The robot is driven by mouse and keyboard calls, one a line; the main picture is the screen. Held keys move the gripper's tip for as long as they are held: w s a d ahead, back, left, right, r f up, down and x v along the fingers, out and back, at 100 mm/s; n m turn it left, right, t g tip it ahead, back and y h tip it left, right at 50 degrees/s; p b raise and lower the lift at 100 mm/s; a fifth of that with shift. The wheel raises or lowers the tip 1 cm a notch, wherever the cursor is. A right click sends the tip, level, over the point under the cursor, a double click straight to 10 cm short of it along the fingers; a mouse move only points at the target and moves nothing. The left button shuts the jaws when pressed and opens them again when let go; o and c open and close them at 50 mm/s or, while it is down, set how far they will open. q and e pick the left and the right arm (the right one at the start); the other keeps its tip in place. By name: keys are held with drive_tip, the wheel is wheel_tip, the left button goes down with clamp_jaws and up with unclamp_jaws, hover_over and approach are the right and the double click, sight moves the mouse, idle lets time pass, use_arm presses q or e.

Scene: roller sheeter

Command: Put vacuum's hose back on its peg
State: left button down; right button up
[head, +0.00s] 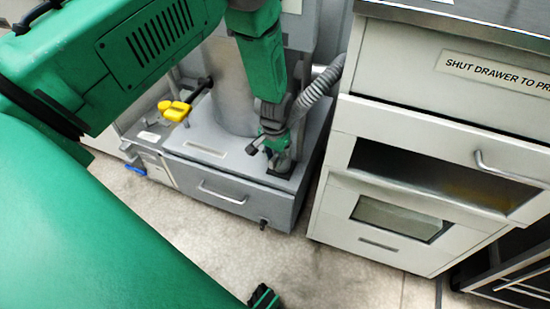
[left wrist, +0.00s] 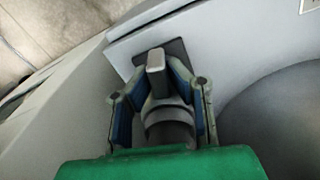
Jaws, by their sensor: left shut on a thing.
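The grey ribbed vacuum hose (head: 317,93) curves down along the right side of the vacuum (head: 228,176) to my left gripper (head: 275,143). My left gripper (left wrist: 156,85) is shut on the hose's end; a grey ringed cuff (left wrist: 168,128) shows between its fingers in the left wrist view. The peg (left wrist: 156,62), a pale grey block on a dark plate, stands just beyond the cuff, between the fingertips. The dark plate (head: 278,170) also shows on the vacuum's base in the head view. I cannot tell whether the cuff touches the peg.
A pale cabinet (head: 385,130) with drawers stands close to the right of the vacuum, leaving a narrow gap. A yellow handle (head: 174,109) is at the vacuum's left. A handled drawer (head: 222,192) is in its front. The floor in front is clear.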

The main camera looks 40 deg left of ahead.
use_arm(q)
drive_tip(key=c, duration=1.4)
unclamp_jaws()
drive_tip(key=shift+r, duration=0.2)
wheel_tip(320, 180, up, 12)
drive_tip(key=shift+f, duration=0.25)
drive_tip(key=shift+s, duration=0.1)
